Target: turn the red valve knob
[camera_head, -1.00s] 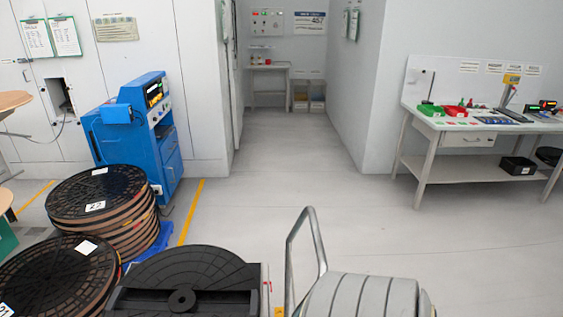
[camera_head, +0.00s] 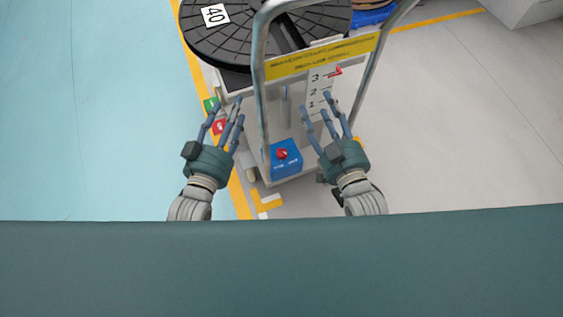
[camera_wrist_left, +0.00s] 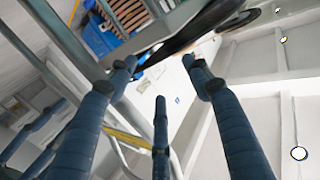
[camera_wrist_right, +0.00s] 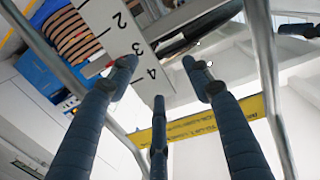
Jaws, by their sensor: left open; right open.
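The red valve knob (camera_head: 281,154) sits on top of a blue box (camera_head: 286,162) low on the cart, in the head view. My left gripper (camera_head: 226,108) is open and empty, up and to the left of the knob. My right gripper (camera_head: 320,106) is open and empty, up and to the right of it. Neither gripper touches the knob. The left wrist view shows the spread fingers of the left gripper (camera_wrist_left: 160,78). The right wrist view shows the spread fingers of the right gripper (camera_wrist_right: 160,75). The knob is not seen in either wrist view.
The cart's metal handle frame (camera_head: 259,85) rises between my grippers, with a yellow label bar (camera_head: 322,57) across it. A numbered scale plate (camera_head: 315,92) stands behind the right gripper. A black reel (camera_head: 240,35) lies on the cart.

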